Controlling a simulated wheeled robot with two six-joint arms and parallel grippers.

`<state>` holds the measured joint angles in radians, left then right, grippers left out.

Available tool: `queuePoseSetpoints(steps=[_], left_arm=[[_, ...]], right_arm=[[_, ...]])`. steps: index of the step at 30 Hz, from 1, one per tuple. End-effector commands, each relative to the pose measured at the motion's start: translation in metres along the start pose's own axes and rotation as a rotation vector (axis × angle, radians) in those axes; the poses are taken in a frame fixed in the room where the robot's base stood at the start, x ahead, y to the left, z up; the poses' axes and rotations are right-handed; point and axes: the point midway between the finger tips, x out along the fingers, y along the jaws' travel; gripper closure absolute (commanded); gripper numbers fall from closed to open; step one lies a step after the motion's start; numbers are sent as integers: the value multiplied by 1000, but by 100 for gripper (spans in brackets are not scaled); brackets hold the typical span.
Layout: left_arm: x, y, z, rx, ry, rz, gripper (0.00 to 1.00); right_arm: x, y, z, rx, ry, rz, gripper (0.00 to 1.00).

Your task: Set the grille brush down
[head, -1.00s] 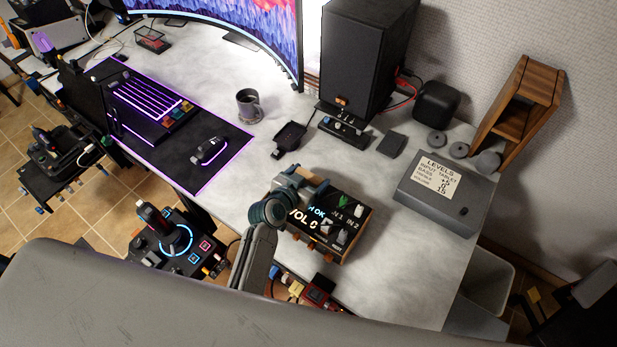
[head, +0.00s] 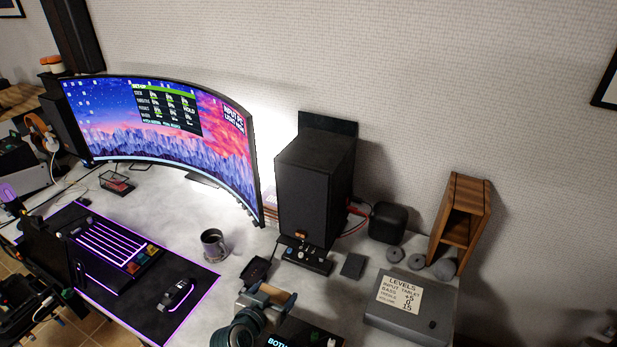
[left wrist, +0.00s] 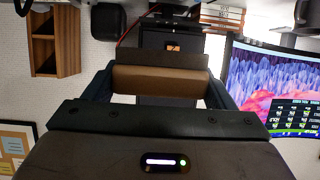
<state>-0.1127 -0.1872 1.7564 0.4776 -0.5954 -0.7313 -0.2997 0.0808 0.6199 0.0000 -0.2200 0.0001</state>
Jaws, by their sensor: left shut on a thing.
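The grille brush (head: 277,292) shows as a tan-brown bar between the fingers of my left gripper (head: 266,297), low in the head view. In the left wrist view the same brown bar (left wrist: 160,80) lies crosswise between the two dark fingers. My left gripper is shut on it. The gripper is over the desk, in front of the black speaker (head: 312,185). Whether the brush touches anything below cannot be told. The brush's bristles are not clearly visible. My right gripper is not in view.
A black box with a lit display (head: 300,338) is partly cut off beside the gripper. A grey box with a levels label (head: 410,310), a mug (head: 213,245), a small dark pad (head: 353,265) and a wooden stand (head: 460,225) are around. Bare desk (head: 340,300) shows left of the grey box.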

Motion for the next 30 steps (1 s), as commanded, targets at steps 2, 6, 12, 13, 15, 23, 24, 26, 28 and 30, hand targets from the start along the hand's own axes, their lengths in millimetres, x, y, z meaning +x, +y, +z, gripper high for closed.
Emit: queuePoseSetpoints(steps=[2, 6, 12, 13, 15, 23, 24, 26, 28, 30], left_arm=[[3, -6, 0, 6, 5, -10, 45], [-2, -21, -11, 4, 3, -48, 45], [-25, -48, -28, -35, -5, -155, 45], [-30, -52, -30, -44, -6, -173, 45], [-40, -61, -34, -66, -5, -215, 45], [-66, -79, -42, -130, 0, -313, 45], [-68, -80, -43, -134, 0, -318, 45], [-69, -81, -44, -137, 1, -323, 45], [-70, -81, -45, -138, 0, -324, 45], [-70, -81, -45, -137, 0, -324, 45]], right_arm=[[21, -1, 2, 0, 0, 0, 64], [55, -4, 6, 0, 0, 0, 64], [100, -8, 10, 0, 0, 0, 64], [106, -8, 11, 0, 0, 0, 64], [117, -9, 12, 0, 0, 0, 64], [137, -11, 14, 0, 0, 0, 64], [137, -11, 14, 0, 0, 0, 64], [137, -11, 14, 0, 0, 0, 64], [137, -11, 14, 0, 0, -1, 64], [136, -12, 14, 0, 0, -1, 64]])
